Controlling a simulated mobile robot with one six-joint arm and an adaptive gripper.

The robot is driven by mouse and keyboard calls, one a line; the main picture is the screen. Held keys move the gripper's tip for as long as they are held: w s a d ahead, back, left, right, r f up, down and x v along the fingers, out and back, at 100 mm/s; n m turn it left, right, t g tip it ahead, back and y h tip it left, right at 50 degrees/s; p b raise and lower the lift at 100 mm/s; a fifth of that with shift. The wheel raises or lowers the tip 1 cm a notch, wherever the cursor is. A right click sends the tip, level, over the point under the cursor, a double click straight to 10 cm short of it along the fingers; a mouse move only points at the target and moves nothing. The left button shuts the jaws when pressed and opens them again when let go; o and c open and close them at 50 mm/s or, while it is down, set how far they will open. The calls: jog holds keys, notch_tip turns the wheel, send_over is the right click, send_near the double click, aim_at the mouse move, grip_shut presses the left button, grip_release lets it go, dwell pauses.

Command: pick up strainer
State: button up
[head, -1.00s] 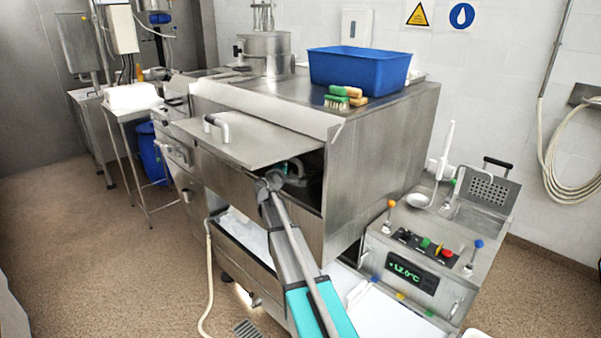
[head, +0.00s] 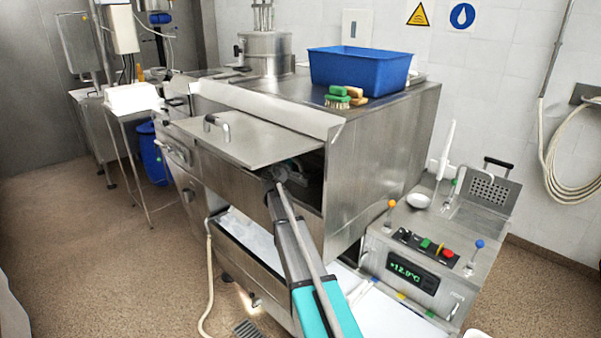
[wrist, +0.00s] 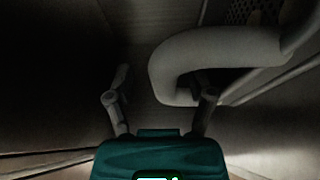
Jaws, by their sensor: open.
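A perforated sheet (wrist: 250,12), probably part of the strainer, shows at the top right of the wrist view. A thick grey curved handle (wrist: 215,50) is in front of it, and I cannot tell for sure that the two are joined. My gripper (wrist: 163,88) is open, with its fingers spread. The handle's bent end reaches between the fingers, close to the right one; I cannot tell whether they touch. In the head view my gripper (head: 296,172) is inside the dark opening under the raised steel lid (head: 238,138), mostly hidden. The strainer cannot be made out there.
The steel machine's walls surround the opening closely. A blue tub (head: 360,70) and brushes (head: 346,96) stand on top. At right is a control unit (head: 425,250) with a white ladle (head: 420,198) and a perforated basket (head: 490,188) with a black handle.

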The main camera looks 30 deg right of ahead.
dwell(0.5)
grip_shut()
